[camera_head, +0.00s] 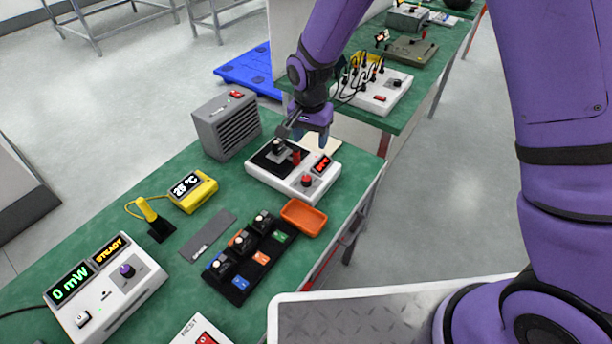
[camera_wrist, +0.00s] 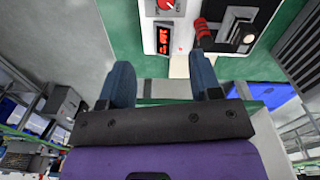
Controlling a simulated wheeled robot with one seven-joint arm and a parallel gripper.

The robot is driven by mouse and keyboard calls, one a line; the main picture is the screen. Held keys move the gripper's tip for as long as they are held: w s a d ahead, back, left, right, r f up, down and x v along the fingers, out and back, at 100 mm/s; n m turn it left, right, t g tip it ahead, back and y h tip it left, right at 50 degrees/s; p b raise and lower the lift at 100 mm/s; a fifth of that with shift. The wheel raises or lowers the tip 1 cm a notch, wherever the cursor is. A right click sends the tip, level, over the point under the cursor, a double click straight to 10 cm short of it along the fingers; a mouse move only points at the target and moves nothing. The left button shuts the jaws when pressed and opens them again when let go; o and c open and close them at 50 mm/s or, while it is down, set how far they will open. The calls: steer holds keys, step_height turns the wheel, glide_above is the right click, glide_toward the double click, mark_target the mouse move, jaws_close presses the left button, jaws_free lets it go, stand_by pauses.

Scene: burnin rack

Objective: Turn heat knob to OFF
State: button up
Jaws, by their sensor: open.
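The white heater unit (camera_head: 280,188) stands on the green bench and carries a red round knob (camera_head: 307,181), a small red-lit display (camera_head: 322,165) and a red-handled lever (camera_head: 296,157). In the wrist view the red knob (camera_wrist: 166,5) shows at the top edge, cut off, with a scale around it; its exact setting is too small to read. My gripper (camera_head: 307,131) is open and empty above the back part of the unit, apart from the knob. In the wrist view its blue fingers (camera_wrist: 163,75) are spread, with the lever (camera_wrist: 203,36) beyond the right fingertip.
A grey vented box (camera_head: 226,125) stands left of the unit. An orange tray (camera_head: 303,217), a black module rack (camera_head: 240,270) and a yellow thermometer (camera_head: 193,190) lie in front. A second bench (camera_head: 425,75) with cabled devices stands behind. The aisle floor at right is clear.

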mark_target(306, 178)
steer(key=f, duration=0.9)
steer(key=a+f, duration=0.1)
steer(key=f, duration=0.4)
steer(key=shift+s+a+f, duration=0.1)
steer(key=shift+s, duration=0.2)
steer(key=c, duration=0.9)
steer(key=shift+c, duration=0.2)
